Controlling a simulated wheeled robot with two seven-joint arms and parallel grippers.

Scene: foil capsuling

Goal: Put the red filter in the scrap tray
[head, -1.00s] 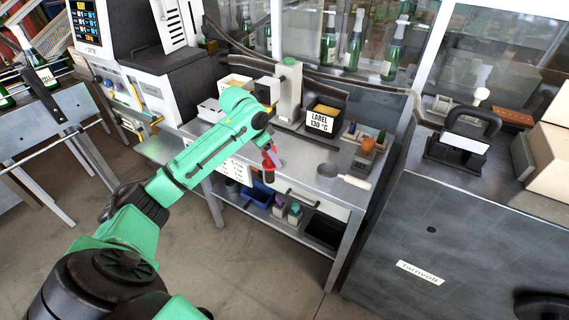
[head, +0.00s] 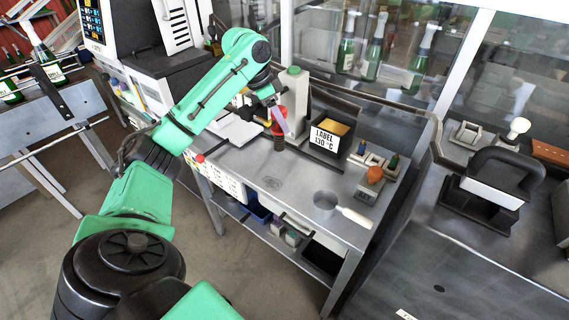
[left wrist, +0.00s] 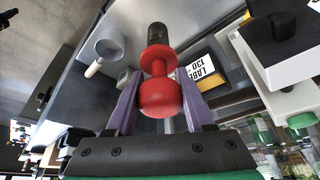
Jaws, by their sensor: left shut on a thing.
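My left gripper (head: 279,122) is shut on the red filter (head: 277,129), above the back part of the steel workbench. In the left wrist view the red filter (left wrist: 157,96) sits between the two purple fingers (left wrist: 156,95). It has a rounded red body, a red flange and a dark, ribbed end pointing away from me. I cannot tell which container is the scrap tray; none in view is readably marked so. A blue bin (head: 258,212) stands on the lower shelf, partly hidden. My right gripper is not in view.
Small tools stand near an orange knob (head: 374,175). The bench middle (head: 270,182) is clear.

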